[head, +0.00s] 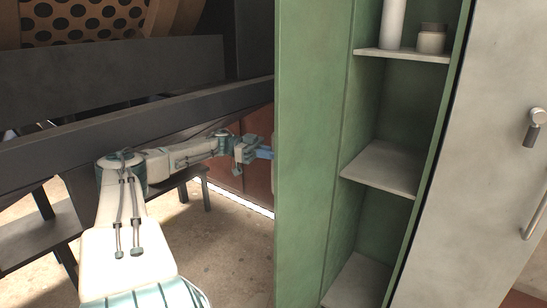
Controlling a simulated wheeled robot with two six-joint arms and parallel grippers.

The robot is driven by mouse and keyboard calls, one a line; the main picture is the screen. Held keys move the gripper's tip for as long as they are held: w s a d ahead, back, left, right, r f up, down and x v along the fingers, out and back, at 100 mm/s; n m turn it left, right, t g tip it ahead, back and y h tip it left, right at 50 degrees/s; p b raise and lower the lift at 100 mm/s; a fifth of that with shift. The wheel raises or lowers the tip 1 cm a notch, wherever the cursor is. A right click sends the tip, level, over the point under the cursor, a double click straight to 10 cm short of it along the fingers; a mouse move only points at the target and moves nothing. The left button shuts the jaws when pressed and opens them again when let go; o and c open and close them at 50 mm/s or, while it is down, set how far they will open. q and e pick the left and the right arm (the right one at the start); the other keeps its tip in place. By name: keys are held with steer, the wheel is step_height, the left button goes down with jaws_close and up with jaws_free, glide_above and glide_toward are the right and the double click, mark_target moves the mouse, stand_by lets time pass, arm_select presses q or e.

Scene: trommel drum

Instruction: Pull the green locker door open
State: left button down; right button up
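The green locker door (312,150) stands swung open in the middle of the head view, at the left of the locker's opening. The green locker's inside (384,120) shows to its right, with several grey shelves. My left arm reaches in from the lower left. My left gripper (263,153), with blue fingertips, is at the door's left edge, and the fingertips are partly hidden behind the door. I cannot see whether they touch or grip anything. The door's handle is not visible. My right gripper is out of view.
A white cylinder (393,22) and a small jar (431,39) stand on the top shelf (405,56). A pale grey door (490,150) with a handle (536,208) is at the right. Dark beams (150,118) run behind my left arm. Bare floor (235,240) shows left of the door.

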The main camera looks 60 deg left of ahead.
arm_select(q)
steer(key=shift+r, duration=0.3)
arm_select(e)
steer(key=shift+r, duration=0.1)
